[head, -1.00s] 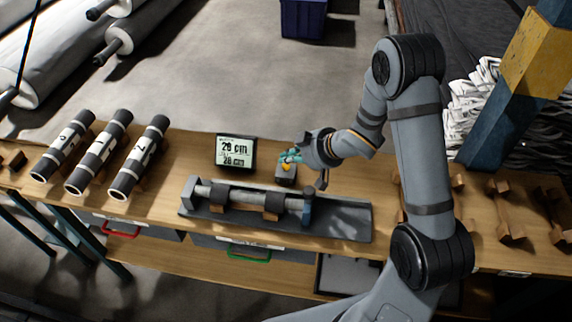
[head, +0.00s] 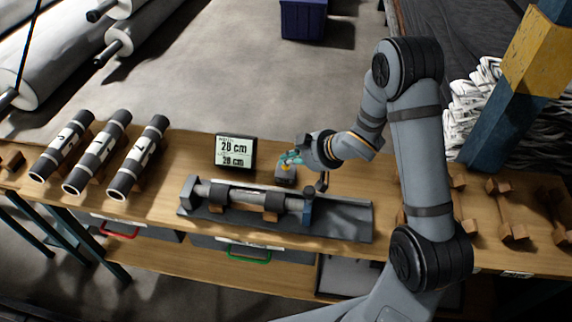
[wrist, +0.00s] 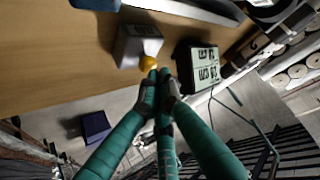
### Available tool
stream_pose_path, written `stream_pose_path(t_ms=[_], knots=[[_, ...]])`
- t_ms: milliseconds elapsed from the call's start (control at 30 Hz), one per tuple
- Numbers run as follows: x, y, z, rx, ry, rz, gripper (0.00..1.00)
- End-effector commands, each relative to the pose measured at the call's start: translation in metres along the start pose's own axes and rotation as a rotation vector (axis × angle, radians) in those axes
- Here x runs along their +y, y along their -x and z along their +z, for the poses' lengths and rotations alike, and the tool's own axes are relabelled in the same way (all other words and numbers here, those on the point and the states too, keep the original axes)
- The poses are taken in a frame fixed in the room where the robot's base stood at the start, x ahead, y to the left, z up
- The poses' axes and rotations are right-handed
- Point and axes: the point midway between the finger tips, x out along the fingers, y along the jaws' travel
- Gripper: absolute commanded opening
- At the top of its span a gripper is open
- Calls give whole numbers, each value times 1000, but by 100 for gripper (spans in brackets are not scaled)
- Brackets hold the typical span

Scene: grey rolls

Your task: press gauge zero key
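The gauge's display (head: 235,152) stands on the bench and reads 28 cm on its upper line; it also shows in the wrist view (wrist: 198,67). To its right is a small grey box (head: 286,177) with a round yellow key (head: 285,168) on it. In the wrist view the yellow key (wrist: 146,62) is on the face of the box (wrist: 136,43). My gripper (head: 292,158) has teal fingers, drawn together and empty. Its fingertips (wrist: 160,76) are right beside the key; I cannot tell whether they touch it.
In front of the box lies a measuring fixture (head: 245,199) holding a grey roll, on a dark base plate. Three dark rolls with white labels (head: 103,152) rest at the left. Wooden cradles (head: 506,210) stand at the right. A blue bin (head: 303,18) is on the floor behind.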

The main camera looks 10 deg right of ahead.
Motion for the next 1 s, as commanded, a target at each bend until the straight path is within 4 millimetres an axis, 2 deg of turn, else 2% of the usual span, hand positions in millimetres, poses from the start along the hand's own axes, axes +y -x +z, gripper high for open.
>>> stream_pose_path(t_ms=[1000], knots=[[-7, -11, 16, -18, 7, -14, 0]])
